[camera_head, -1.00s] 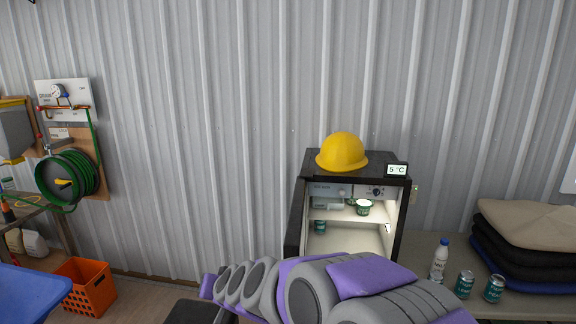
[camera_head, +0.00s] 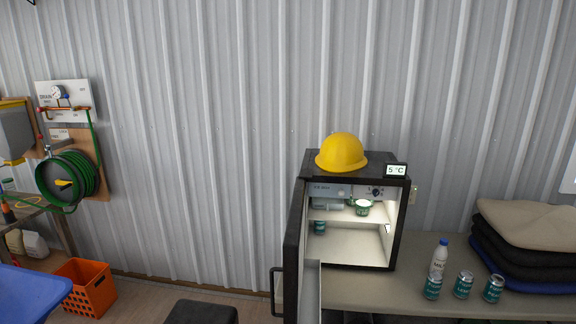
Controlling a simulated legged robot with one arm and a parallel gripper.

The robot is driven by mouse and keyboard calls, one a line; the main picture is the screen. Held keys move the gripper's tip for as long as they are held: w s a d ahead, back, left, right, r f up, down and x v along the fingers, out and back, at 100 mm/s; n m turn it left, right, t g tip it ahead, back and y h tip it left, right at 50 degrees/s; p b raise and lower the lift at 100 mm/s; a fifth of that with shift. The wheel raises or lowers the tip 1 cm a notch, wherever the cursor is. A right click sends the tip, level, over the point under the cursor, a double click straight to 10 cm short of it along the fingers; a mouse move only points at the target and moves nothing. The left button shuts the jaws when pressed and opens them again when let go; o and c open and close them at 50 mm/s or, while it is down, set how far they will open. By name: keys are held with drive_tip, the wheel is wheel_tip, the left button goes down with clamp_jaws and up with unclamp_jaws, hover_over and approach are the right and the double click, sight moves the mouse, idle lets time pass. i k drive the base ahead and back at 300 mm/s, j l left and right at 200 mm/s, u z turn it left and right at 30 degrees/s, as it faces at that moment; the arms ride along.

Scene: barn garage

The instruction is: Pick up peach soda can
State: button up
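Three similar teal soda cans stand upright on the table at the right: a left can (camera_head: 432,287), a middle can (camera_head: 463,285) and a right can (camera_head: 493,289). Another teal can (camera_head: 319,226) stands inside the open mini fridge (camera_head: 399,222), at its left. The labels are too small to tell which can is peach. My gripper and arm are out of view.
The fridge door (camera_head: 292,262) stands open toward me. A white bottle (camera_head: 439,257) with a blue cap stands just behind the cans. Folded cloths (camera_head: 538,225) are stacked at the right. A yellow helmet (camera_head: 341,153) sits on the fridge. The table (camera_head: 380,293) is bare before it.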

sight(495, 284)
drive_tip(key=z, duration=1.35)
drive_tip(key=i+l+u, duration=0.15)
drive_tip(key=l, duration=0.2)
drive_tip(key=i+l+u, duration=0.3)
drive_tip(key=l, duration=0.45)
drive_tip(key=i+l+u, duration=0.15)
drive_tip(key=l, duration=0.25)
drive_tip(key=i+l+u, duration=0.15)
drive_tip(key=l, duration=0.25)
drive_tip(key=i+l+u, duration=0.2)
drive_tip(key=l, duration=0.25)
drive_tip(key=i+l+u, duration=0.15)
drive_tip(key=l, duration=0.3)
drive_tip(key=k+j, duration=0.05)
